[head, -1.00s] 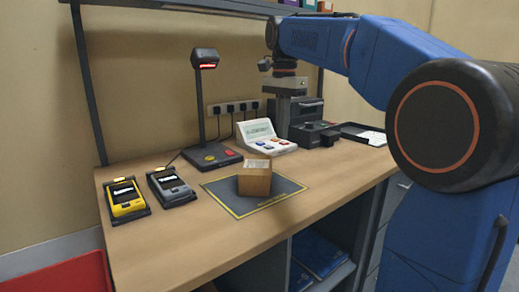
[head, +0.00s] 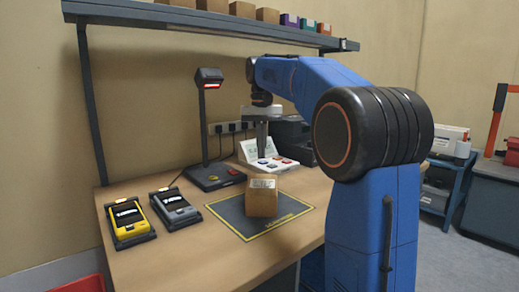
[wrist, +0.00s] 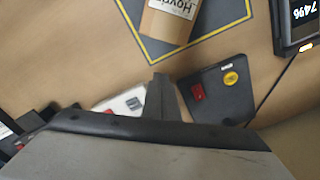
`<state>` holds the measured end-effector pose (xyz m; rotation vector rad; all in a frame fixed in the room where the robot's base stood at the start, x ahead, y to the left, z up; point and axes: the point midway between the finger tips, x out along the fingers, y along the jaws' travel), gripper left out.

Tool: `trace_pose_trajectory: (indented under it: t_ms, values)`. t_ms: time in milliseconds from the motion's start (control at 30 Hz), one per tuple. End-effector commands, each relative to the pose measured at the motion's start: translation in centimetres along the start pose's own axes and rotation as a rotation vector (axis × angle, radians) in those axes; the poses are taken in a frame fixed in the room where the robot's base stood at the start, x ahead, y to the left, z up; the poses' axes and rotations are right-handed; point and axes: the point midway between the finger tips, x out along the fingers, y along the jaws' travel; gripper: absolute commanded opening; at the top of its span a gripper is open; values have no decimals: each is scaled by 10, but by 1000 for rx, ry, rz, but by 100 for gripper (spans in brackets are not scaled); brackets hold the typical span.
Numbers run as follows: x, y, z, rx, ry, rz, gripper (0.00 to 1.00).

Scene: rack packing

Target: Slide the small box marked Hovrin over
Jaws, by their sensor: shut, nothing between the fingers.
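The small brown box (head: 262,203) stands upright on the dark mat with a yellow border (head: 234,212). A white label is on it; in the wrist view the box (wrist: 161,27) is cut off by the top edge and its label reads Hovrin, partly out of frame. My gripper (head: 262,147) is shut and empty, above the bench and behind the box in the head view. In the wrist view the closed fingers (wrist: 160,82) point towards the box, with a gap in the picture between them.
A scanner stand (head: 212,173) is left of the mat, with a white keypad unit (head: 268,158) behind the box. Yellow (head: 127,222) and grey (head: 174,208) handheld devices sit at the left. A shelf (head: 200,18) with boxes runs overhead. The bench front is clear.

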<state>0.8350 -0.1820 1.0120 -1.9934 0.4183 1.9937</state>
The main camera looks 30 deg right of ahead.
Motion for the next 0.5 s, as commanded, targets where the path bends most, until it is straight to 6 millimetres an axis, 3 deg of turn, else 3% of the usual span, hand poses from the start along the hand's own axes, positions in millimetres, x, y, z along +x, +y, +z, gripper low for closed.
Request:
trace_pose_trajectory:
  t_ms: [367,500]
  values:
    - [68,0,1,1,-3,1,0]
    - [68,0,19,1,2,0,0]
